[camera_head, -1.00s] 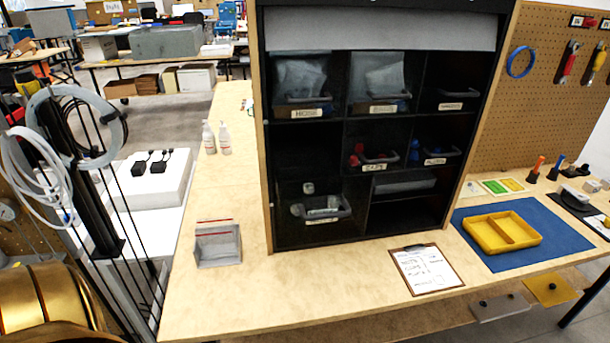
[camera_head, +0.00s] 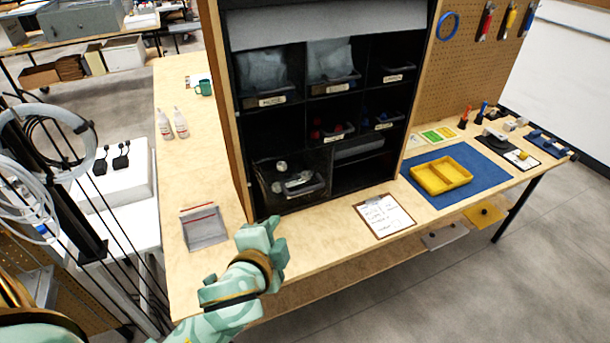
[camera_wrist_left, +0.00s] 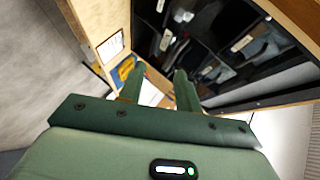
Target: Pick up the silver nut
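A small silvery rounded piece (camera_head: 281,166), which may be the silver nut, shows at the lower-left bin (camera_head: 292,187) of the black shelf. More pale, shiny pieces lie in that bin, too small to tell apart. My left gripper (camera_head: 272,231) is in front of the shelf's lower-left corner, below and apart from the bin. In the left wrist view its two fingers (camera_wrist_left: 156,84) are spread with nothing between them, so it is open. The nut cannot be made out in the wrist view. My right gripper is not in view.
The black shelf (camera_head: 229,120) has walls around each compartment. A grey open box (camera_head: 205,228) stands left of my gripper, and a clipboard (camera_head: 385,214) lies to its right. A yellow tray (camera_head: 441,177) sits on a blue mat (camera_head: 489,177). The left tabletop is mostly clear.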

